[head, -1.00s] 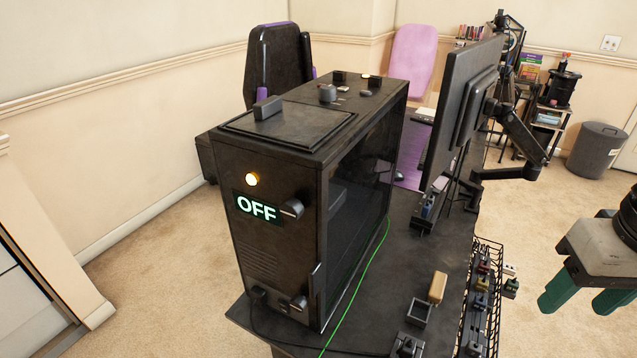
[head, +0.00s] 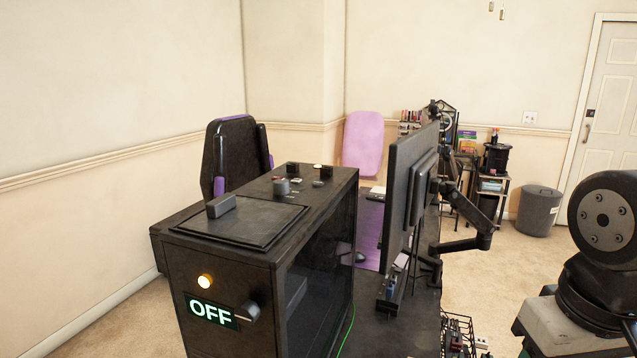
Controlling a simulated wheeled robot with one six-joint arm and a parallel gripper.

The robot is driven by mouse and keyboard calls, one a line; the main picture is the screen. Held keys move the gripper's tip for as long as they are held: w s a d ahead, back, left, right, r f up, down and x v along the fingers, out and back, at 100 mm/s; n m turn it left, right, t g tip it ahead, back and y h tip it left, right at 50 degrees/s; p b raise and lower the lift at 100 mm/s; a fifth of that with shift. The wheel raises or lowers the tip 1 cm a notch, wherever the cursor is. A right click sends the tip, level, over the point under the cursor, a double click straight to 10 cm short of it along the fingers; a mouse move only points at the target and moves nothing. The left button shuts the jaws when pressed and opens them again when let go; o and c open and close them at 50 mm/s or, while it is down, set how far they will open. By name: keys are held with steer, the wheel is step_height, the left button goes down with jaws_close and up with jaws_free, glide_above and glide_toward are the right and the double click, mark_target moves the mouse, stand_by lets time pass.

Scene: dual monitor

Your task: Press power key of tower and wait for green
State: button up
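The black computer tower (head: 225,262) stands on the desk at the lower left in the head view. Its front carries a lit amber round light or key (head: 205,281), a display reading "OFF" in pale green (head: 211,310), and a dark knob (head: 247,311) beside it. I cannot tell which of these is the power key. The lower front of the tower is cut off by the frame. My gripper (head: 528,348) is at the lower right, well apart from the tower. Its fingers are mostly below the frame edge, so its opening does not show.
A monitor (head: 411,195) on a black arm stands right of the tower. A wire basket (head: 458,335) hangs at the desk's right edge. A black chair (head: 236,150) is behind the tower. Open carpet lies right of the desk, towards a bin (head: 539,210).

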jaws_close()
stand_by(1.5)
